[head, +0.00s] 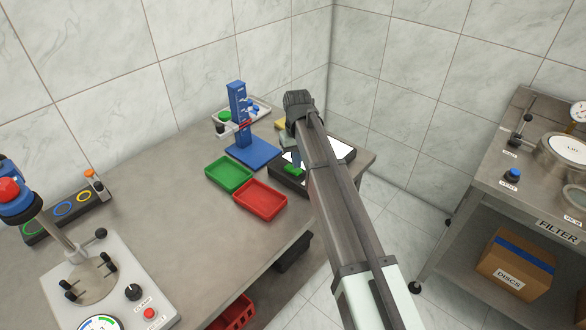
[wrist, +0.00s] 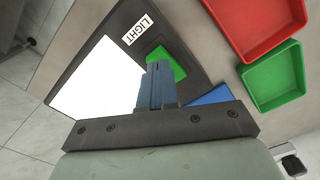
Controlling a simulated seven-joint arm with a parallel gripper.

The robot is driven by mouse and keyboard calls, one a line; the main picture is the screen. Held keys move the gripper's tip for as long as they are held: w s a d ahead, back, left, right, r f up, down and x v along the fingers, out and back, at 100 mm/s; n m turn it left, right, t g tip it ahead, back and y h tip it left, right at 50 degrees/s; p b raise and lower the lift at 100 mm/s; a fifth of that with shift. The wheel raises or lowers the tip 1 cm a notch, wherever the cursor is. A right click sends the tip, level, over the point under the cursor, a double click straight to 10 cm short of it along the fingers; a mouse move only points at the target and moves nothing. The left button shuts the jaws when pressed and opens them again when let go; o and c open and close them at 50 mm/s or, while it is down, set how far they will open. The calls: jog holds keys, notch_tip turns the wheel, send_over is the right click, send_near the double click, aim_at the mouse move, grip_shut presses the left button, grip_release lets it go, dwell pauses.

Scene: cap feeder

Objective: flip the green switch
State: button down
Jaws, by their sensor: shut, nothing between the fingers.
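The green switch (wrist: 177,65) sits on a black panel (wrist: 88,33) beside a white label reading LIGHT (wrist: 139,30) and a bright white lit area (wrist: 98,82). In the head view the green switch (head: 293,169) shows as a small green patch at the left of my arm. My gripper (wrist: 157,67) has blue fingers, shut and empty. Its tips overlap the near left part of the switch in the wrist view; I cannot tell whether they touch it. In the head view the fingers (head: 297,158) are just above the switch, and my arm covers part of the panel.
A green tray (head: 229,189) and a red tray (head: 260,213) lie left of the panel. A blue stand (head: 252,151) rises behind them. The grey table's right edge is close to the panel. A second bench with a blue button (head: 513,173) stands at the right, across a floor gap.

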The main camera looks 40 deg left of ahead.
jog(key=shift+f, duration=0.95)
dwell(0.6)
jog(key=shift+r, duration=3.5)
